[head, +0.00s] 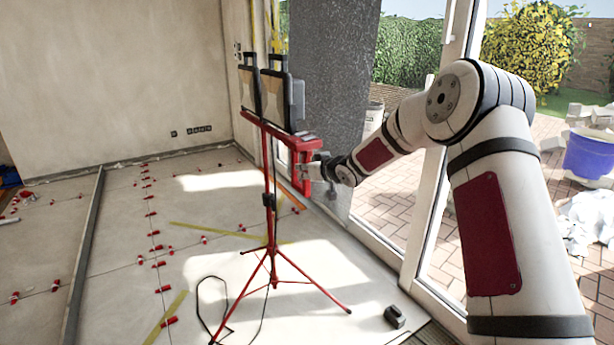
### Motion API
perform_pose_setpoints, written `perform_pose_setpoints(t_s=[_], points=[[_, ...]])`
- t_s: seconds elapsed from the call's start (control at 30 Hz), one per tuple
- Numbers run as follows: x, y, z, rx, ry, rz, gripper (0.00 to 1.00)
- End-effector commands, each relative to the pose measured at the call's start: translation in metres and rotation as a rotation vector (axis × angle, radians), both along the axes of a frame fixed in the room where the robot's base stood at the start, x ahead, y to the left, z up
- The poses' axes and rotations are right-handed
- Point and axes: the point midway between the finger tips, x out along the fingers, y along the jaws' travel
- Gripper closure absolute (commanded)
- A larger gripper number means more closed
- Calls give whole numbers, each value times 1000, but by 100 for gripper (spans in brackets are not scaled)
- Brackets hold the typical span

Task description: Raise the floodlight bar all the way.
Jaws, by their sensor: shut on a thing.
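The floodlight stand (269,225) is a red tripod with spread legs on the tiled floor. Its red bar (262,123) sits at the top and carries two dark floodlights (273,97) side by side. A black collar (269,201) is on the upright pole below. My gripper (306,165) is at the right end of the bar, beside the pole, and is shut on a red part there. The fingertips are small and partly hidden, so the exact grip is hard to see. My arm reaches in from the right.
A black cable (207,300) loops on the floor by the tripod. A small dark block (395,317) lies near its right leg. Red tile clips (158,263) line the joints at left. A dark pillar (331,80) and glass door frame (440,180) stand behind.

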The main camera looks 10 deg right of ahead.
Motion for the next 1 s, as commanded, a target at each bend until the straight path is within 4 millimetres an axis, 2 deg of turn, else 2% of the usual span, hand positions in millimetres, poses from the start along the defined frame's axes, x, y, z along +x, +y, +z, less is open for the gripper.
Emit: perform_pose_setpoints(t_s=[0.03,0.3,0.9,0.93,1.0], points=[[-1,-1,17,1,-7,-1,100],[0,-1,47,0,-5,-1,100],[2,0,58,1,-9,0,100],[2,0,58,1,-9,0,80],[1,0,58,1,-9,0,65]])
